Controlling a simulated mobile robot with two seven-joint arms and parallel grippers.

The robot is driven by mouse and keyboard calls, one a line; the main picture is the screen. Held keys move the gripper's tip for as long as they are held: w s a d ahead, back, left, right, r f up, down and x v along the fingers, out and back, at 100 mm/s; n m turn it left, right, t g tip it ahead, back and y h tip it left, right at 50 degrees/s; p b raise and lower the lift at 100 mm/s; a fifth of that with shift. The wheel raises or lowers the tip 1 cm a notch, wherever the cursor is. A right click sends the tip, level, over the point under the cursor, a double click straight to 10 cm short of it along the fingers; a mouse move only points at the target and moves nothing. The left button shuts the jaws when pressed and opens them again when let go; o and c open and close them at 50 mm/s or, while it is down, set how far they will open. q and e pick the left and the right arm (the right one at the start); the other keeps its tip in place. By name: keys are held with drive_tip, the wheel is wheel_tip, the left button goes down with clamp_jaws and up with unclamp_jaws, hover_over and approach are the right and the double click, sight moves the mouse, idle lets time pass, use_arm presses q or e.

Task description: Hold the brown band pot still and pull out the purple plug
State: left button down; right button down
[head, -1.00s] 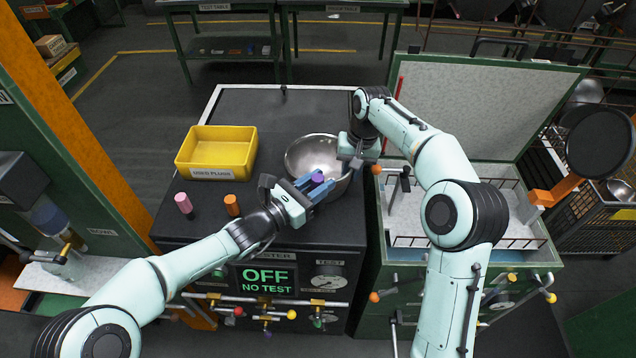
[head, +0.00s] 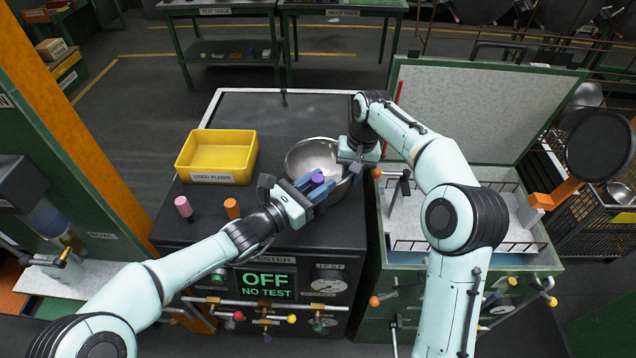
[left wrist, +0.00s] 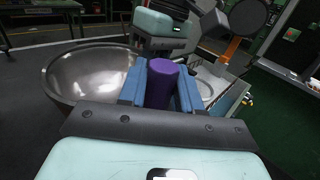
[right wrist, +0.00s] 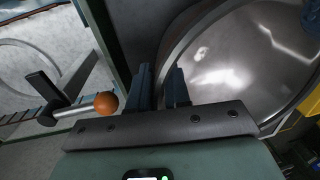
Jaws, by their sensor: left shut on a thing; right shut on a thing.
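The steel pot (head: 310,155) sits on the black tester top (head: 272,145), its open mouth facing up. It shows at the left of the left wrist view (left wrist: 85,72) and at the right of the right wrist view (right wrist: 245,60). No brown band can be made out. My left gripper (head: 318,184) is shut on the purple plug (left wrist: 163,82), at the pot's near side. Whether the plug still sits in the pot cannot be told. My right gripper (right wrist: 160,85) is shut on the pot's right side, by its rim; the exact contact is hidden.
A yellow used-plugs bin (head: 217,155) stands left of the pot. A pink plug (head: 184,207) and an orange plug (head: 232,208) stand in front of it. An open-lidded tank (head: 470,250) is at right. The tester display (head: 267,283) reads OFF, NO TEST.

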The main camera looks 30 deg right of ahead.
use_arm(q)
drive_tip(key=shift+r, duration=0.1)
drive_tip(key=shift+r, duration=2.65)
use_arm(e)
drive_tip(key=c, duration=1)
unclamp_jaws()
drive_tip(key=shift+r, duration=0.1)
